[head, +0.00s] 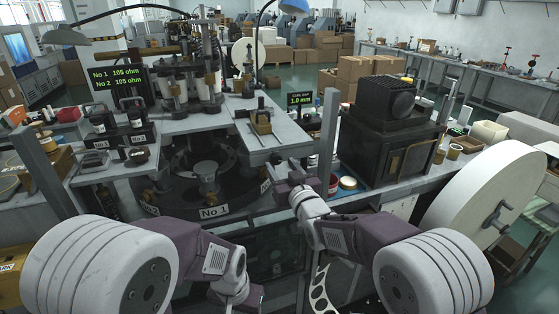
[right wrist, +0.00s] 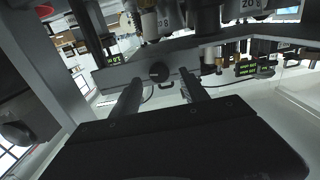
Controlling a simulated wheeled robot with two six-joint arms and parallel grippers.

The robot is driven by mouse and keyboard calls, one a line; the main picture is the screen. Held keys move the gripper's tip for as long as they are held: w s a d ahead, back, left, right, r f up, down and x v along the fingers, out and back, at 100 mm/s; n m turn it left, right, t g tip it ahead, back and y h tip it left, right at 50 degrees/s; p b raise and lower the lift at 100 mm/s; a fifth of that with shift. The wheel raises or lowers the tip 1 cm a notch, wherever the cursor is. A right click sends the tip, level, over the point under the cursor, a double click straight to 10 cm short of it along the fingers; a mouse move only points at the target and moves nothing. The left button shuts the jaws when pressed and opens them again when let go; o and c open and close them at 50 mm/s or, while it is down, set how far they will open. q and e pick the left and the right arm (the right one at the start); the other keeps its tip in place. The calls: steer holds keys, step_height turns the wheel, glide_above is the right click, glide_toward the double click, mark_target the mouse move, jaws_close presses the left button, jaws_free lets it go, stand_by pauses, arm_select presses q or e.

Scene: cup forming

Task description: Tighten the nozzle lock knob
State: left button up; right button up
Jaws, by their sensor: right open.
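A dark round knob (right wrist: 159,71), which looks like the nozzle lock knob, sits on a grey bar (right wrist: 118,72) of the machine in the right wrist view. My right gripper (right wrist: 162,80) is open, its two dark fingers apart on either side of the knob in the picture; I cannot tell whether they touch it. In the head view my right gripper (head: 281,180) is at the right front of the round No 1 station, under the edge of the grey plate; the knob cannot be made out there. My left arm's end (head: 236,292) is low in front of the bench, its fingers unclear.
The cup-forming machine (head: 190,85) stands above the round No 1 base (head: 212,212). A black boxy unit (head: 385,150) and a large white reel (head: 485,195) are at the right. Numbered cylinders (right wrist: 163,20) hang close above the knob in the right wrist view.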

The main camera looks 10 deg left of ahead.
mark_target(276, 159)
steer(key=shift+x, duration=0.8)
steer(key=shift+w+a, duration=0.15)
steer(key=shift+w, duration=0.15)
jaws_close()
